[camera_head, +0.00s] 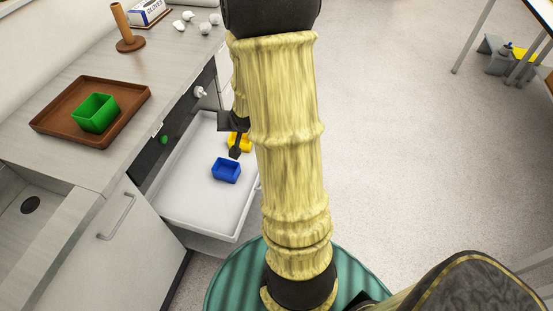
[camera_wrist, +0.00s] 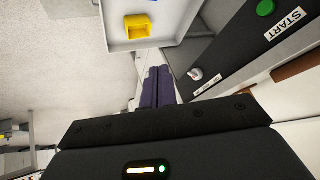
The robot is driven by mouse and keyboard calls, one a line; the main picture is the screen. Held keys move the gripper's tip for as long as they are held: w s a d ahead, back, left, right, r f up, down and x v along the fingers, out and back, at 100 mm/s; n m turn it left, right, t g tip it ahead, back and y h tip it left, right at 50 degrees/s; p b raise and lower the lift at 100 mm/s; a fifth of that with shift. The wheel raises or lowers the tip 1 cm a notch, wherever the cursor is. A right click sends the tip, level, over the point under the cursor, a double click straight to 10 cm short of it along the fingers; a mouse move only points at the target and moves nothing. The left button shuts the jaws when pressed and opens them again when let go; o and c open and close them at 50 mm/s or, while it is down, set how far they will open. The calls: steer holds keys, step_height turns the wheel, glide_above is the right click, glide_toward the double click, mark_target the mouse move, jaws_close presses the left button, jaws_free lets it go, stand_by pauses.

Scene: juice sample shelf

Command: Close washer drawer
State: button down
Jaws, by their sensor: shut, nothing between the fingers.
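The washer drawer (camera_head: 177,208) is a white tray pulled out from the dark washer front under the counter. It holds a blue box (camera_head: 226,170) and a yellow box (camera_head: 240,143), which also shows in the wrist view (camera_wrist: 137,27). My gripper (camera_head: 235,152) is shut and empty, its tip over the drawer's far part in the head view. In the wrist view the dark, closed fingers (camera_wrist: 157,84) appear just beside the drawer's side wall (camera_wrist: 150,45); I cannot tell whether they touch it. My arm hides part of the drawer's right edge.
The dark panel carries a green START button (camera_wrist: 265,8) and a pale knob (camera_wrist: 195,74). On the counter are a brown tray (camera_head: 52,122) with a green box (camera_head: 96,113), a wooden post (camera_head: 124,30) and a glove box (camera_head: 147,12).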

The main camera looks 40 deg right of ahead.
steer(key=s+d+f+m+t+b, duration=0.1)
steer(key=d+f+m+t+b, duration=0.2)
steer(key=d+f+b, duration=0.4)
steer(key=s+d+f+m+t+h+b, duration=0.1)
steer(key=d+f+m+b, duration=0.5)
steer(key=f+b, duration=0.6)
steer(key=s+d+f+m+t+b, duration=0.3)
steer(key=d+f+t+b, duration=0.3)
steer(key=f, duration=1)
steer(key=d+m+b, duration=0.1)
steer(key=d+b, duration=0.2)
steer(key=b, duration=0.1)
steer(key=shift+d+m+h, duration=0.3)
steer(key=shift+m+h, duration=0.1)
steer(key=w+b, duration=0.6)
steer(key=w, duration=0.7)
steer(key=shift+w+a, duration=0.1)
steer(key=shift+a, duration=0.05)
